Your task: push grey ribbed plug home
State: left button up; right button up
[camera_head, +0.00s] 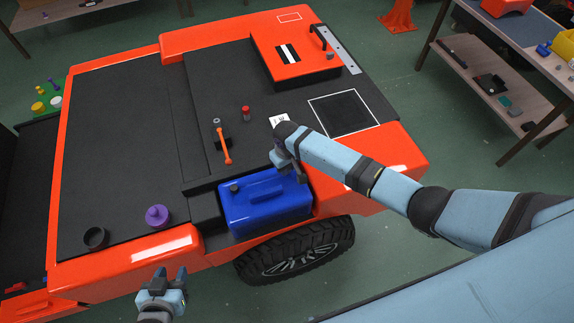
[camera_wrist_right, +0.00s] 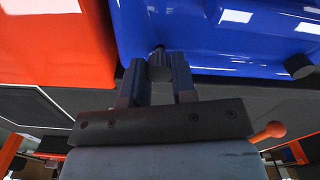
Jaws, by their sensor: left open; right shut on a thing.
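The grey ribbed plug (camera_wrist_right: 159,68) is between the fingers of my right gripper (camera_wrist_right: 157,80) in the right wrist view. Its far end meets or nearly meets the blue canister (camera_wrist_right: 215,35); how deep it sits cannot be told. In the head view my right gripper (camera_head: 291,170) is over the back right end of the blue canister (camera_head: 265,210), and the plug is hidden there. The canister sits in a recess at the cart's side, with a dark cap (camera_head: 235,187) at its left end. My left gripper (camera_head: 165,280) is open and empty, in front of the cart's orange edge.
The cart top holds an orange-handled lever (camera_head: 224,145), a red knob (camera_head: 246,113), a purple knob (camera_head: 157,215), a black ring (camera_head: 95,238) and an orange box (camera_head: 292,50). A wheel (camera_head: 297,250) is below the canister. A shelf table (camera_head: 500,90) stands at right.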

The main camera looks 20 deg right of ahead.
jog(key=shift+f+b, duration=0.5)
jog(key=shift+f, duration=0.55)
jog(key=o, duration=1)
notch_tip(320, 180, up, 14)
jog(key=shift+f+b, duration=0.1)
jog(key=shift+b, duration=0.2)
